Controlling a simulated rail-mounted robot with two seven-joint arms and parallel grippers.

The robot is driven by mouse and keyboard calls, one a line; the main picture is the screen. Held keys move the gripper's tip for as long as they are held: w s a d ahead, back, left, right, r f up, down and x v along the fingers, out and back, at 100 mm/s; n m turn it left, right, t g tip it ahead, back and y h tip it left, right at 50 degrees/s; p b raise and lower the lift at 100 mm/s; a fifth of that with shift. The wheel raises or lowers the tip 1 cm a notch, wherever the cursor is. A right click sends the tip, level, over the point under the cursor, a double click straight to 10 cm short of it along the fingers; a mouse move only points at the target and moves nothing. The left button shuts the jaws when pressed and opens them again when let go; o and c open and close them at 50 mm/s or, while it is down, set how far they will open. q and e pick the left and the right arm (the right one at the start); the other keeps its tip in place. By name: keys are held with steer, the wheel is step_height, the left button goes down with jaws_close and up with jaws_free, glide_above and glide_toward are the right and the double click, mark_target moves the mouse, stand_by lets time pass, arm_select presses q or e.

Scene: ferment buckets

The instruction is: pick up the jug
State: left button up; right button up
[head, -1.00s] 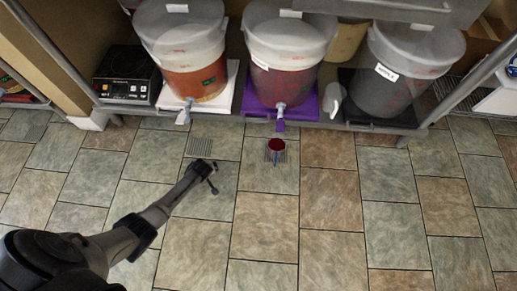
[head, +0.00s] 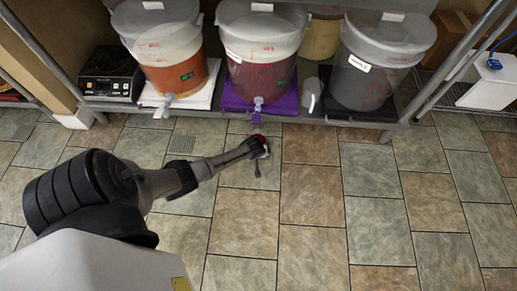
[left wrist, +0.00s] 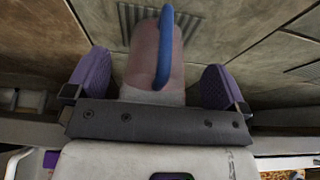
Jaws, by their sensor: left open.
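The jug is a small clear vessel with a blue handle and dark red contents, standing on the floor below the purple mat. In the head view only a bit of its red top (head: 258,137) shows beside my left gripper (head: 262,150), which hides most of it. In the left wrist view the pinkish jug body (left wrist: 142,65) with its blue handle lies between the two purple fingertips of my left gripper (left wrist: 157,85). The fingers are open, with a visible gap on both sides of the jug. My right gripper is not in view.
A low shelf holds buckets of orange (head: 175,75), red (head: 262,75) and dark (head: 375,88) contents, with taps on the first two. A purple mat (head: 284,103), a pale pitcher-like object (head: 311,95) and a black scale (head: 111,75) are there too. The tiled floor in front is clear.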

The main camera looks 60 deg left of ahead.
mark_target(262, 135)
arm_select(q)
steer(key=shift+w+a, duration=0.3)
steer(key=shift+a, duration=0.35)
steer(key=shift+w+b, duration=0.1)
steer(key=shift+b, duration=0.2)
steer(key=shift+w+a+f, duration=0.1)
steer(key=shift+w+a, duration=0.05)
steer(key=a+b, duration=0.1)
steer(key=w+a+b, duration=0.2)
steer(key=shift+w+a+f, duration=0.15)
steer(key=shift+a+f, duration=0.15)
steer(key=shift+f, duration=0.05)
steer(key=shift+w+a+f+b, duration=0.1)
steer(key=shift+w+f+b, duration=0.05)
steer(key=shift+b, duration=0.4)
steer(key=shift+c, duration=0.3)
